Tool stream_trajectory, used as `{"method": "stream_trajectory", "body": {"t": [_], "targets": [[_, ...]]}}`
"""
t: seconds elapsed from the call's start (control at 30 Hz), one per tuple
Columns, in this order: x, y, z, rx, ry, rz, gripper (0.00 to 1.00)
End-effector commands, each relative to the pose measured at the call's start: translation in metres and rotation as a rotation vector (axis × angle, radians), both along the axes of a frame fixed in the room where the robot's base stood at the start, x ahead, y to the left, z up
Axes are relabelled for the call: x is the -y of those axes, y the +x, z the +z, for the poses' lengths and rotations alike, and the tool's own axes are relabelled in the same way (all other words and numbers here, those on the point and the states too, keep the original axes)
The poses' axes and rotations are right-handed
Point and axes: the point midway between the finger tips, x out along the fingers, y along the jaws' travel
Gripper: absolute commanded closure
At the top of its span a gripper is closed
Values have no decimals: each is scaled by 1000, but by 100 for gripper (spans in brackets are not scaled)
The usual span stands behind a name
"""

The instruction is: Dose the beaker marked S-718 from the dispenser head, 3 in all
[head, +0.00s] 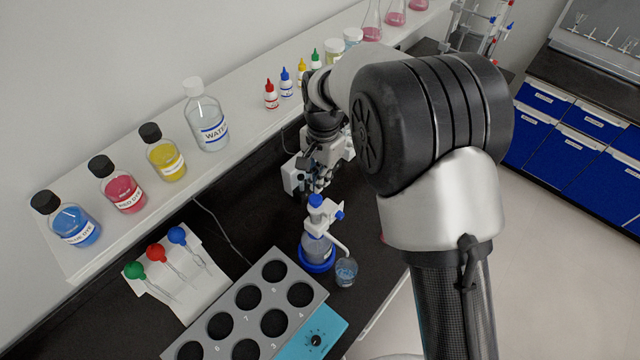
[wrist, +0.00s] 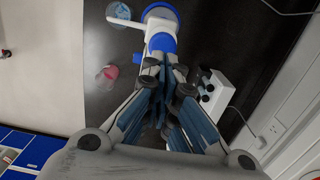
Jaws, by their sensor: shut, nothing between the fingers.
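The dispenser (head: 318,248) is a bottle with a blue base ring, a white and blue pump head and a side spout. It stands on the black bench; its head also shows in the wrist view (wrist: 160,24). A small beaker with bluish contents (head: 346,272) stands under the spout and shows in the wrist view (wrist: 118,14). I cannot read any S-718 mark. A second beaker with pink contents (wrist: 107,74) stands apart; my arm mostly hides it in the head view. My gripper (head: 318,188) is shut and empty just above the pump head, also in the wrist view (wrist: 167,78).
A grey rack with numbered holes (head: 262,310) and a teal device (head: 318,332) stand in front. Coloured droppers (head: 158,252) lie left. Dye bottles (head: 120,188) and a water bottle (head: 207,122) line the shelf. A white device (wrist: 208,92) stands near the gripper.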

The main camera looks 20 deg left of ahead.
Motion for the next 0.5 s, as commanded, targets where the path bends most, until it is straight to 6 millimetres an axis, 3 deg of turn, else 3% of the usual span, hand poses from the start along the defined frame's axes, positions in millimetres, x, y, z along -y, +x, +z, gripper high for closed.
{"method": "stream_trajectory", "body": {"t": [0.1, 0.3, 0.5], "targets": [[0, 3, 29, 5, 4, 0, 100], [0, 5, 68, 6, 5, 0, 100], [0, 5, 87, 6, 4, 15, 95]]}}
